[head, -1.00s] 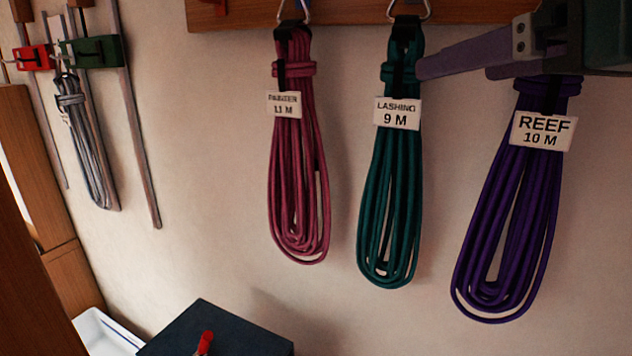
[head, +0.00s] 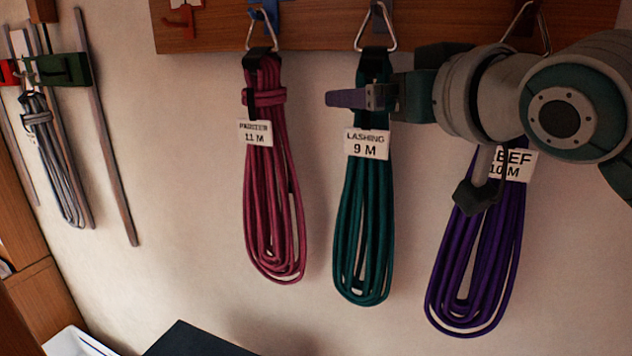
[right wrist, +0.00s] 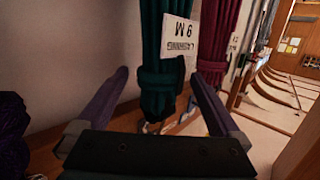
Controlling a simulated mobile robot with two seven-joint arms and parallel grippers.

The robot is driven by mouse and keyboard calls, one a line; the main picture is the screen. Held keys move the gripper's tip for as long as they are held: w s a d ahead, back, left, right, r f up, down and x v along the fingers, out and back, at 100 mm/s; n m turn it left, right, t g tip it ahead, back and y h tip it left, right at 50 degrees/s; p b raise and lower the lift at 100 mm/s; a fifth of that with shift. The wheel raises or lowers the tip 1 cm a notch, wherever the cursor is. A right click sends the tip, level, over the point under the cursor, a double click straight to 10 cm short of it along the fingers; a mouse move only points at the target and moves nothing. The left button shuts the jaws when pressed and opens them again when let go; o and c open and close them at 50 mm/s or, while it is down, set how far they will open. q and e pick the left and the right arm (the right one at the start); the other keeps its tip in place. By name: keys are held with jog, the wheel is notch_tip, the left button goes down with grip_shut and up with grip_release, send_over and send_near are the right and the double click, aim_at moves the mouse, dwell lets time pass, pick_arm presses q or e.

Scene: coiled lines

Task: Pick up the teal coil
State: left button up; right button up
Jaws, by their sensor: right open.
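The teal coil (head: 362,235) hangs from a metal hook on a wooden rail, with a white tag (head: 367,144) reading "LASHING 9 M". My right gripper (head: 340,98) is at the coil's upper part, just above the tag, and its finger hides the wrapped band there. In the right wrist view, the teal coil (right wrist: 152,28) shows upside down between the two spread purple fingers of the right gripper (right wrist: 161,76). The jaws are open, one finger to each side. I cannot tell whether either finger touches the coil. My left gripper is not in view.
A crimson coil (head: 273,210) tagged "PAINTER 11 M" hangs left of the teal one. A purple coil (head: 475,260) hangs to the right, partly hidden by my right arm. The wooden rail (head: 330,28) runs above. A grey coil (head: 52,170) hangs at far left.

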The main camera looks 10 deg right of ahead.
jog(key=shift+w+a+f, duration=0.1)
jog(key=shift+w, duration=0.3)
grip_shut()
dwell(0.6)
